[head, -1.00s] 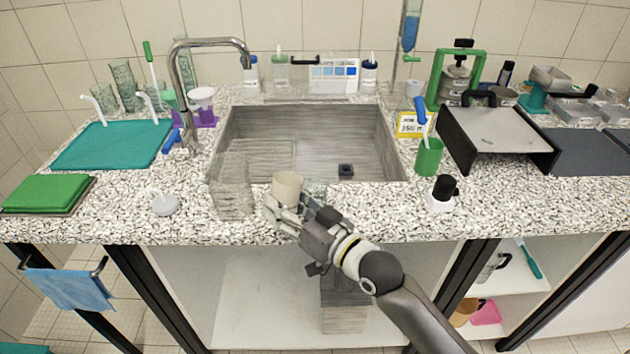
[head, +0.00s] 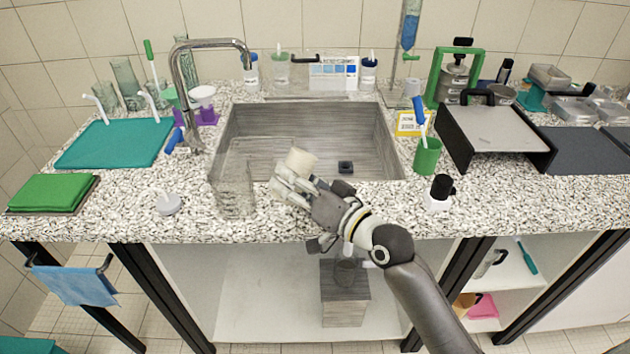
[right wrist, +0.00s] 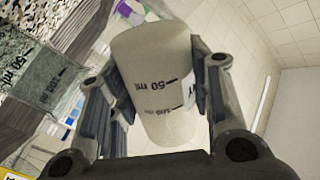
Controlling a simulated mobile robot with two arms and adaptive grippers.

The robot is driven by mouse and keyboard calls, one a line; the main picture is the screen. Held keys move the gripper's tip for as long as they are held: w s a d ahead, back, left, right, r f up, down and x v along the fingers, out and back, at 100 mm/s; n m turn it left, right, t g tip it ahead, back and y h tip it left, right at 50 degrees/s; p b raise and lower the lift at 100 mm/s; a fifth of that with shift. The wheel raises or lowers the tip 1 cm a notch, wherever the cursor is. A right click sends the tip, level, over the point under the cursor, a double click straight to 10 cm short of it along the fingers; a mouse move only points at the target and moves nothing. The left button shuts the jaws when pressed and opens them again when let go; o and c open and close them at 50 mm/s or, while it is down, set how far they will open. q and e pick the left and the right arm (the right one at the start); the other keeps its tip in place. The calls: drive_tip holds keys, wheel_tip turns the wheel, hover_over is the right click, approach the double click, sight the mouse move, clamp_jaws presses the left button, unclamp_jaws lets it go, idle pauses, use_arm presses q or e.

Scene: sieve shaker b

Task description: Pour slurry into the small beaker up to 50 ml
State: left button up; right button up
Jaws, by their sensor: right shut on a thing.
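My right gripper (head: 293,183) is shut on a cream-coloured beaker (head: 301,160), which tilts slightly in the head view, above the front of the sink. A clear glass beaker (head: 233,188) stands on the counter in front of the sink, just left of my gripper. A clear marked vessel also shows at the left of the right wrist view (right wrist: 48,80). I cannot tell its fill level. My left gripper is out of view.
The sink (head: 300,120) lies behind the gripper, with the tap (head: 180,75) at its left. A black-capped bottle (head: 439,190) and a green cup (head: 427,156) stand to the right.

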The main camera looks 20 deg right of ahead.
drive_tip(key=shift+d+f+m+b, duration=0.1)
drive_tip(key=shift+f+m+b, duration=0.2)
drive_tip(key=shift+m, duration=0.5)
idle(1.4)
drive_tip(key=shift+r+m+p, duration=0.45)
drive_tip(key=shift+m+p, duration=0.1)
drive_tip(key=shift+m, duration=0.25)
idle(1.7)
drive_tip(key=shift+s+f+m, duration=0.1)
drive_tip(key=shift+f+m, duration=0.15)
drive_tip(key=shift+m, duration=0.65)
idle(1.6)
drive_tip(key=shift+r, duration=0.15)
idle(0.6)
